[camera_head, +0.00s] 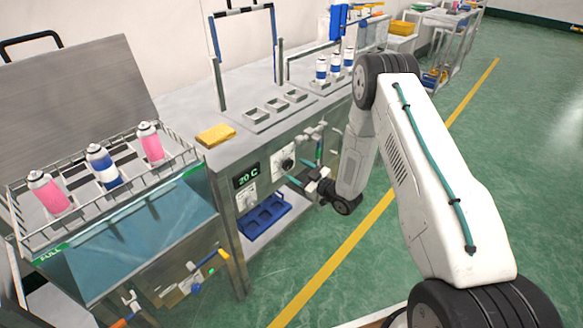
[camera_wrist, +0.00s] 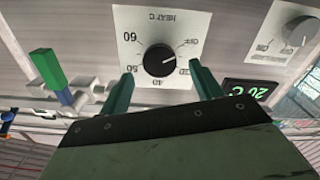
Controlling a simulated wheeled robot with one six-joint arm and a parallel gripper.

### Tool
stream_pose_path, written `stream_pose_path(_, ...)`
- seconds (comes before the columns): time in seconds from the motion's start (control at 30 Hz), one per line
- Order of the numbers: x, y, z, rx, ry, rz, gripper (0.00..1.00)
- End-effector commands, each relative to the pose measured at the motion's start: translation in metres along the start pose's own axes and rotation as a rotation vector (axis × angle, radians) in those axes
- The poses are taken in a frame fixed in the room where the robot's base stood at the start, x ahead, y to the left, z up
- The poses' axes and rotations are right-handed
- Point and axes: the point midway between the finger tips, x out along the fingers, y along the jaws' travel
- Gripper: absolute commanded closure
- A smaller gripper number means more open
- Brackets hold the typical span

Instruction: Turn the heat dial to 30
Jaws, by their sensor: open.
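The heat dial (camera_wrist: 159,59) is a round black knob on a white plate marked HEAT C in the wrist view. Its white pointer line aims right and slightly up, towards the OFF side; the scale looks inverted. In the head view the dial (camera_head: 286,161) sits on the bench's front panel. The display (camera_head: 246,176) to its left reads 20 C and shows in the wrist view (camera_wrist: 247,88). My gripper (camera_wrist: 160,70) is open, its green fingers on either side below the knob, apart from it. In the head view my gripper (camera_head: 298,173) is in front of the panel.
A second knob (camera_wrist: 301,31) on a white plate is at the right in the wrist view. A green-handled valve (camera_wrist: 47,68) is at the left. A blue tray (camera_head: 265,217) is below the panel. A water bath (camera_head: 130,240) with cans stands left.

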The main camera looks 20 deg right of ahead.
Motion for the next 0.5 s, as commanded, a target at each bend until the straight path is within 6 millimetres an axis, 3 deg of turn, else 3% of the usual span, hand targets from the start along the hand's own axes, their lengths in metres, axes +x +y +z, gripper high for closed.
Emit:
stream_pose_path(0.2,0.029,0.0,0.0,0.0,0.0,0.0,0.36)
stream_pose_path(0.5,0.037,0.0,0.001,0.002,-0.002,0.001,0.36)
